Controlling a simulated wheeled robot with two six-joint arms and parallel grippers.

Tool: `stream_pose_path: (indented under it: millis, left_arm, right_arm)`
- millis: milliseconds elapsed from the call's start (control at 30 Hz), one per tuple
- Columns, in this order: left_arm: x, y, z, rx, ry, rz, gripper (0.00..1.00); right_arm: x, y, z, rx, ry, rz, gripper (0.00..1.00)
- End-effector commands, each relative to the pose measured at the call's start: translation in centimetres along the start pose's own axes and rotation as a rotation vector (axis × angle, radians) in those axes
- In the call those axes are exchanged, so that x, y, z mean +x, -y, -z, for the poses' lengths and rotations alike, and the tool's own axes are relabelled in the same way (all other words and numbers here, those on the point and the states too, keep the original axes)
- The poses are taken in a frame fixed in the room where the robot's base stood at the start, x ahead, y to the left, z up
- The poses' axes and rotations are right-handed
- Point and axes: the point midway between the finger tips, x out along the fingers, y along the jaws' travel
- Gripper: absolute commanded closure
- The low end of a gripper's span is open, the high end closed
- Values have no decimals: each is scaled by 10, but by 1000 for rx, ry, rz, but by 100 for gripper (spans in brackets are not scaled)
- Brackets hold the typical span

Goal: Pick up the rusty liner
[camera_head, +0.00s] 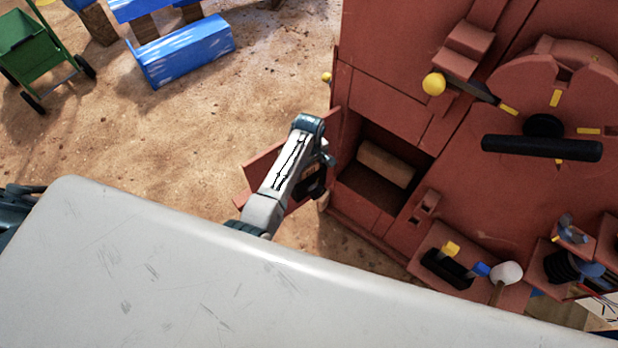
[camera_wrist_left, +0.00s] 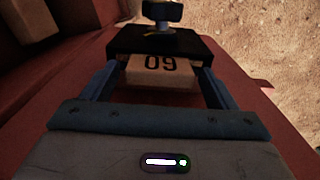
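A brown block (camera_head: 386,163), which looks like the rusty liner, lies inside a square opening low in the red crusher (camera_head: 385,105). A brown block-like shape (camera_wrist_left: 35,18) also shows at the upper left of the left wrist view. My left gripper (camera_head: 313,187) is outside the opening, to its left, over an open red door. In the left wrist view, its blue fingers (camera_wrist_left: 161,78) stand apart on either side of a pale block marked 09 (camera_wrist_left: 161,72) by a black fitting (camera_wrist_left: 158,42). Whether they press on it I cannot tell. My right gripper is not in view.
The open red door (camera_head: 262,163) stands beside the opening. A shelf with a black block (camera_head: 446,269) and a pale-headed mallet (camera_head: 506,273) juts out below right. A black handle (camera_head: 541,148) sticks out at right.

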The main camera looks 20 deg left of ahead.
Motion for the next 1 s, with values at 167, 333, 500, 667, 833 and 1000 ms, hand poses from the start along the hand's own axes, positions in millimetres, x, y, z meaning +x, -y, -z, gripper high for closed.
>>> stream_pose_path:
  millis: [167, 333, 500, 667, 833, 1000]
  left_arm:
    - [0, 0, 0, 0, 0, 0, 56]
    - [0, 0, 0, 0, 0, 0, 89]
    - [-2, -1, 0, 0, -1, -3, 100]
    - [-2, -1, 0, 0, -1, -3, 100]
    - [-7, -2, 1, 0, -2, -3, 100]
    - [-22, -2, 1, 1, -2, -5, 100]
  right_arm:
    - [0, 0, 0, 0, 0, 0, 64]
    - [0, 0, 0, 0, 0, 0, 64]
    - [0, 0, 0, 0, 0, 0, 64]
    - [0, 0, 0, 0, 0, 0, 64]
    - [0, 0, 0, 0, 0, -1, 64]
    - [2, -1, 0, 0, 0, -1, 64]
